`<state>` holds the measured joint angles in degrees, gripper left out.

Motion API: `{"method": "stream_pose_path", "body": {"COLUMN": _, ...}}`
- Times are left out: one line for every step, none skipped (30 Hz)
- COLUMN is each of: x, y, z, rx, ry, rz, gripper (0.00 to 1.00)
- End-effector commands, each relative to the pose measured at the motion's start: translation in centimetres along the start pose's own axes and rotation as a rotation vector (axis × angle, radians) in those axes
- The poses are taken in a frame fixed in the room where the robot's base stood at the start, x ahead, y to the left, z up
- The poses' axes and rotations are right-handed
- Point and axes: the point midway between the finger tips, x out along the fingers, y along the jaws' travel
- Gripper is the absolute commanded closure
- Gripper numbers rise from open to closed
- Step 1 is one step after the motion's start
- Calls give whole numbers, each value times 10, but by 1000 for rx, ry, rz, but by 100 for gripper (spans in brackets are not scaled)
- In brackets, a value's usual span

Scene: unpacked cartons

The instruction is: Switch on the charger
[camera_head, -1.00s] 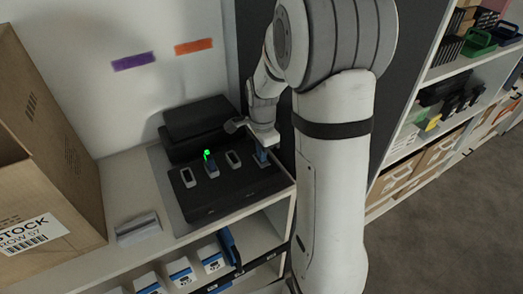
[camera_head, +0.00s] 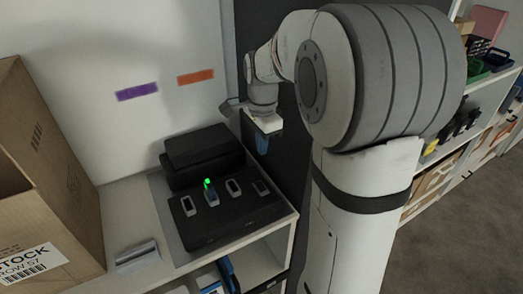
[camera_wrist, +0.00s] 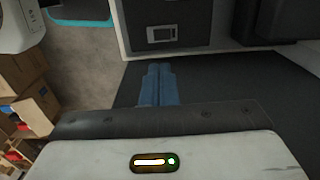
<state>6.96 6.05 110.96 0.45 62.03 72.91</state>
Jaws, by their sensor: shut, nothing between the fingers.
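The charger (camera_head: 225,222) is a low black unit with a row of several slots, on a white shelf. In the wrist view the fingers (camera_wrist: 158,72) are together, just below a black panel with one grey-framed slot (camera_wrist: 163,34).
A black box (camera_head: 203,155) stands behind the charger. An open carton (camera_head: 45,165) stands at the left, with a small grey block (camera_head: 137,256) near it. Purple (camera_head: 137,91) and orange (camera_head: 196,77) strips mark the wall. Stocked shelves stand at the right.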

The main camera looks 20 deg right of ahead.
Motion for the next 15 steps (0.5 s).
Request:
{"method": "stream_pose_path", "body": {"x": 0, "y": 0, "z": 0, "rx": 1, "ry": 0, "rz": 0, "gripper": 100}}
{"method": "stream_pose_path", "body": {"x": 0, "y": 0, "z": -1, "rx": 1, "ry": 0, "rz": 0, "gripper": 100}}
{"method": "stream_pose_path", "body": {"x": 0, "y": 0, "z": -1, "rx": 1, "ry": 0, "rz": 0, "gripper": 100}}
{"method": "stream_pose_path", "body": {"x": 0, "y": 0, "z": -1, "rx": 1, "ry": 0, "rz": 0, "gripper": 100}}
{"method": "stream_pose_path", "body": {"x": 0, "y": 0, "z": -1, "rx": 1, "ry": 0, "rz": 0, "gripper": 100}}
{"method": "stream_pose_path", "body": {"x": 0, "y": 0, "z": -1, "rx": 1, "ry": 0, "rz": -1, "gripper": 100}}
{"method": "stream_pose_path", "body": {"x": 0, "y": 0, "z": 0, "rx": -2, "ry": 0, "rz": -1, "gripper": 100}}
{"method": "stream_pose_path", "body": {"x": -1, "y": 1, "z": 0, "rx": -8, "ry": 1, "rz": -3, "gripper": 100}}
{"method": "stream_pose_path", "body": {"x": -2, "y": 4, "z": 2, "rx": -26, "ry": 2, "rz": -6, "gripper": 100}}
{"method": "stream_pose_path", "body": {"x": -4, "y": 6, "z": 4, "rx": -48, "ry": 4, "rz": -11, "gripper": 100}}
{"method": "stream_pose_path", "body": {"x": -6, "y": 10, "z": 6, "rx": -78, "ry": 6, "rz": -18, "gripper": 100}}
{"method": "stream_pose_path", "body": {"x": -9, "y": 17, "z": 10, "rx": -130, "ry": 11, "rz": -28, "gripper": 100}}
{"method": "stream_pose_path", "body": {"x": -12, "y": 24, "z": 14, "rx": -179, "ry": 15, "rz": -36, "gripper": 100}}
{"method": "stream_pose_path", "body": {"x": -15, "y": 31, "z": 18, "rx": -236, "ry": 21, "rz": -47, "gripper": 100}}
{"method": "stream_pose_path", "body": {"x": -18, "y": 42, "z": 24, "rx": -321, "ry": 30, "rz": -61, "gripper": 100}}
